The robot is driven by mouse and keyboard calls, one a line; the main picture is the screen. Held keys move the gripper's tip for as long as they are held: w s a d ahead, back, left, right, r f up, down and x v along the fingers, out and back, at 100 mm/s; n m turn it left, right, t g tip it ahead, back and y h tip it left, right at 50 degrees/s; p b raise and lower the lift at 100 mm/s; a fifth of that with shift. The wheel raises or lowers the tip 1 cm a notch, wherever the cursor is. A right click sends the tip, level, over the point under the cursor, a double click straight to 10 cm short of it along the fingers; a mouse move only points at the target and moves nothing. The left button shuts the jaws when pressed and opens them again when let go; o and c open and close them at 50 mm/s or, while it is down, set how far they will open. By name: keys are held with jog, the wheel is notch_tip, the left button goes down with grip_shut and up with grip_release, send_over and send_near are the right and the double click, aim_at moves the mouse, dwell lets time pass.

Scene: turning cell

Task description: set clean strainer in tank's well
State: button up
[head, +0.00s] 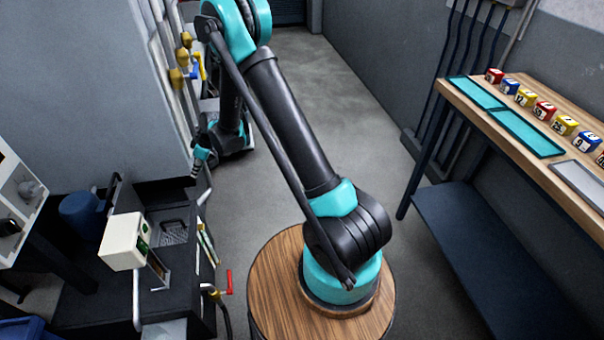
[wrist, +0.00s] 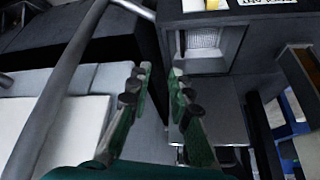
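In the head view my gripper (head: 197,166) hangs near the grey wall, above and behind the dark tank (head: 180,200). A grey mesh piece (head: 173,232), which looks like a strainer, sits in a recess in the tank's top. In the wrist view my gripper (wrist: 157,88) is open, its green fingers apart with nothing between them. A pale mesh (wrist: 204,37) shows inside a dark square recess beyond the fingertips. I cannot tell whether it is the same mesh, or whether it is clean. No other strainer is clearly visible.
A pale box (head: 124,240) and blue cylinder (head: 82,214) stand by the tank. A red-handled valve (head: 228,284) juts from its side. A metal pipe (wrist: 62,85) crosses the wrist view's left. Open floor lies between.

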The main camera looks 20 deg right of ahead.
jog(key=s+d+r+m+t+h, duration=0.1)
jog(key=s+d+r+m, duration=0.2)
jog(key=s+d+r, duration=0.35)
jog(key=s+d+r+m+h, duration=0.1)
jog(key=s+d+r+m, duration=0.2)
jog(key=d+r, duration=0.7)
jog(key=s+d+m+t+h, duration=0.1)
jog(key=s+d+m+h, duration=0.2)
jog(key=s+d+m, duration=0.4)
jog(key=s+d, duration=0.9)
jog(key=s, duration=0.4)
jog(key=shift+s+d, duration=0.15)
jog(key=shift+d, duration=0.25)
jog(key=shift+a, duration=0.1)
